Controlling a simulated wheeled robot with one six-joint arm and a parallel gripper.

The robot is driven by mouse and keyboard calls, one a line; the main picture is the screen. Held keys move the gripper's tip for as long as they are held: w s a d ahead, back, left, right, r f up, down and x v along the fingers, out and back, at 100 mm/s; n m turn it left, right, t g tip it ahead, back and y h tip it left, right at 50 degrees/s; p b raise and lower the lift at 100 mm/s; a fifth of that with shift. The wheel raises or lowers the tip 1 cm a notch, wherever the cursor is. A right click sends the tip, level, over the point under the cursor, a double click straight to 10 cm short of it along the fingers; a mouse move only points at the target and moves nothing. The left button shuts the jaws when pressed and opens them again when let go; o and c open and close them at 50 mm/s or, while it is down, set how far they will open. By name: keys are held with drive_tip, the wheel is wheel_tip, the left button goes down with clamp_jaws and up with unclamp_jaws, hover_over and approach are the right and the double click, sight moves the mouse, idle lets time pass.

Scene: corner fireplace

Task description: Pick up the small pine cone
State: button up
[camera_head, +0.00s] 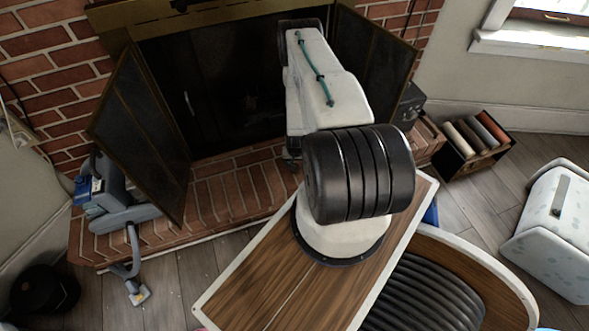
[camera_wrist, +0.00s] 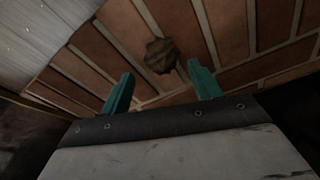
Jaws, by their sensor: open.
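The small pine cone (camera_wrist: 161,56) is brown and rough. In the wrist view it lies on the brick hearth, a little beyond my fingertips and between their lines. My gripper (camera_wrist: 160,80) has two teal fingers spread apart with nothing between them. In the head view my arm reaches over the hearth toward the fireplace opening. The pine cone and my fingertips are hidden there behind my arm.
The brick hearth (camera_head: 225,205) runs in front of the dark fireplace, with open mesh doors (camera_head: 140,130) on both sides. A grey device (camera_head: 125,207) stands at the hearth's left end. A rack of logs or books (camera_head: 470,140) and a pale spotted box (camera_head: 555,225) are at right.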

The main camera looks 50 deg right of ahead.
drive_tip(key=f, duration=0.5)
drive_tip(key=shift+w+d+f, duration=0.15)
drive_tip(key=shift+w+f, duration=0.15)
drive_tip(key=shift+w, duration=0.05)
drive_tip(key=c, duration=1.1)
